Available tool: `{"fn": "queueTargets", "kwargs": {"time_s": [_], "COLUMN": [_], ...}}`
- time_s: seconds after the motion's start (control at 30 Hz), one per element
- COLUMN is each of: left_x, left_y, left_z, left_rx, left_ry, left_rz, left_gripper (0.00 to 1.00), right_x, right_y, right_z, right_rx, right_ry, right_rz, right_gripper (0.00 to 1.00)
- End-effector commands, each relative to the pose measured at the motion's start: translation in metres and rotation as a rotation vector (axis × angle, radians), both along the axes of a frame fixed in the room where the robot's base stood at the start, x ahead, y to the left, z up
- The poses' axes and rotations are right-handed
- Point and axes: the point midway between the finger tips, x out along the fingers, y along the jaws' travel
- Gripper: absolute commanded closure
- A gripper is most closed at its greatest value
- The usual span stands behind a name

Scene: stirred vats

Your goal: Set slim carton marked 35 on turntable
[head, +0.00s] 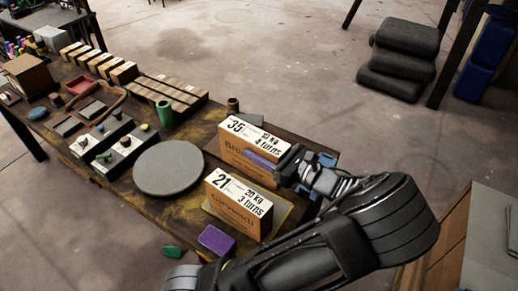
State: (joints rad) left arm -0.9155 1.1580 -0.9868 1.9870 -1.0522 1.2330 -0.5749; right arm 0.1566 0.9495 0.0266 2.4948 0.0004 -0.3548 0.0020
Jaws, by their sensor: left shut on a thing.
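Whether the carton's base touches the table I cannot tell. The turntable (169,168) is a flat grey disc left of the carton, with nothing on it. A similar carton marked 21 (236,208) stands nearer, just in front of carton 35. My right gripper is not in view.
A green cup (164,114) and a small brown cup (233,105) stand behind the turntable. Grey boxes with knobs (124,152) are at its left. A purple block (216,240) lies near the front edge. Wooden blocks (167,91) line the back.

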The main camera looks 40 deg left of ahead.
Motion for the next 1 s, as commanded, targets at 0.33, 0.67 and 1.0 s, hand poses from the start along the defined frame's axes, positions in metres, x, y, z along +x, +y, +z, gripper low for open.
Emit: {"fn": "queueTargets", "kwargs": {"time_s": [0.33,0.67,1.0], "left_x": [0.001,0.023,0.033], "left_y": [-0.001,-0.051,-0.156], "left_z": [0.048,0.006,-0.063], "left_rx": [0.002,0.012,0.005], "left_ry": [0.0,-0.001,-0.002], "left_rz": [-0.012,-0.256,-0.626], "left_gripper": [1.0,1.0,1.0], "right_x": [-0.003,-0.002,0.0], "right_y": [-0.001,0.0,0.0], "right_z": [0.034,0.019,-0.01], "right_rx": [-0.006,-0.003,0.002], "right_ry": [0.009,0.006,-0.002], "right_rz": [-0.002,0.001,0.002], "right_gripper": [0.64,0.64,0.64]}}
